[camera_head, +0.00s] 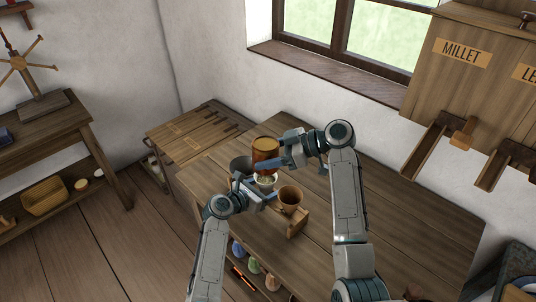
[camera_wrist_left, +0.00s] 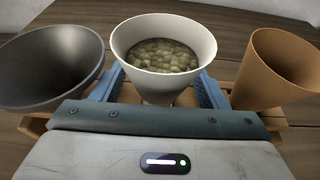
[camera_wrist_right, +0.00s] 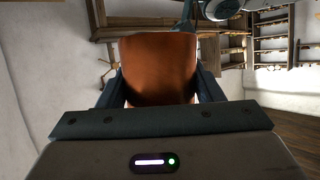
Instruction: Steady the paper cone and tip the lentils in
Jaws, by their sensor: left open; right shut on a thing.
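The white paper cone (camera_wrist_left: 164,85) stands upright between the fingers of my open left gripper (camera_wrist_left: 160,92), with pale green lentils (camera_wrist_left: 162,55) inside it. In the head view, the cone (camera_head: 265,180) is partly hidden by my left gripper (camera_head: 257,187). My right gripper (camera_head: 267,156) is shut on an orange-brown container (camera_head: 265,146), held just above the cone. The container (camera_wrist_right: 160,70) fills the space between the fingers in the right wrist view; its contents cannot be made out there.
A dark grey bowl (camera_wrist_left: 55,65) stands left of the cone, and a tan tapered cup (camera_wrist_left: 276,70) stands to its right. The wooden table (camera_head: 400,200) is clear to the right. A millet bin (camera_head: 462,52) hangs on the wall.

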